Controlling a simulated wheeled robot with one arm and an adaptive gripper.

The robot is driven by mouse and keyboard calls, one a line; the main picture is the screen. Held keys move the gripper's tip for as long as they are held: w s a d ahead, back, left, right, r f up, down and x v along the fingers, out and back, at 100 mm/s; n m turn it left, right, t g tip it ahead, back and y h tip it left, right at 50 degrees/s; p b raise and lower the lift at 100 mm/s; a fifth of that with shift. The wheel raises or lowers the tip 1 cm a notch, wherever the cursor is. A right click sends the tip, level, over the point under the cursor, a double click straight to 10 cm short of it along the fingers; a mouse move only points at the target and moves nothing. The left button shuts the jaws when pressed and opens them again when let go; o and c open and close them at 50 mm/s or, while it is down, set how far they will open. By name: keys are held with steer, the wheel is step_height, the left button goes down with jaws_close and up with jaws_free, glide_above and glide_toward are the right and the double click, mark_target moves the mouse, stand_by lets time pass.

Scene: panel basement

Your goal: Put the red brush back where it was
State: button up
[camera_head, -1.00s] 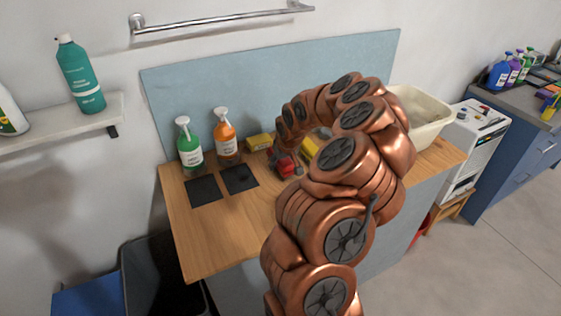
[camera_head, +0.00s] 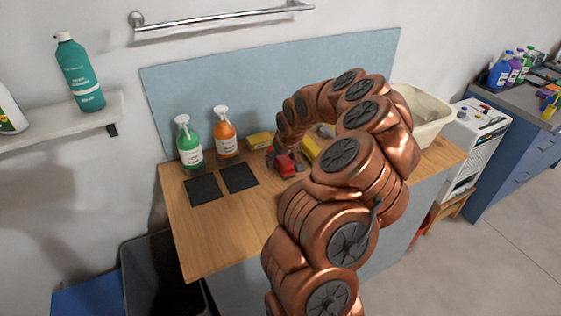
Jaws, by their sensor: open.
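The red brush (camera_head: 286,170) shows as a small red shape on the wooden worktop, partly hidden by my gripper. My gripper (camera_head: 284,158) is at the brush, pointing down at it from above. Its dark fingers are small in the picture; they are open around or beside the brush, and I cannot tell whether they touch it. Two dark square pads (camera_head: 221,184) lie on the worktop to the left of the brush, with nothing on them.
A green bottle (camera_head: 189,146) and an orange spray bottle (camera_head: 225,136) stand behind the pads. A yellow sponge (camera_head: 259,141) lies behind the brush, and another yellow item (camera_head: 310,148) is beside my arm. A cream basin (camera_head: 428,115) stands at right. The worktop's front left (camera_head: 213,238) is clear.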

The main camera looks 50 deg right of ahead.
steer(key=shift+b+v, duration=1.85)
steer(key=shift+v, duration=3.75)
steer(key=s+a+r+n+g+y, duration=0.1)
steer(key=a+r+n, duration=0.1)
steer(key=a, duration=0.9)
steer(key=s+a+r+n+g, duration=0.1)
steer(key=s+a+r+n, duration=0.1)
steer(key=a, duration=0.8)
steer(key=s+a+f+g, duration=0.2)
steer(key=s+a, duration=0.5)
steer(key=s, duration=0.4)
steer(key=s+a+f+g, duration=0.2)
steer(key=s+a, duration=0.6)
steer(key=s, duration=0.4)
steer(key=shift+f, duration=0.75)
steer(key=shift+s+a, duration=0.1)
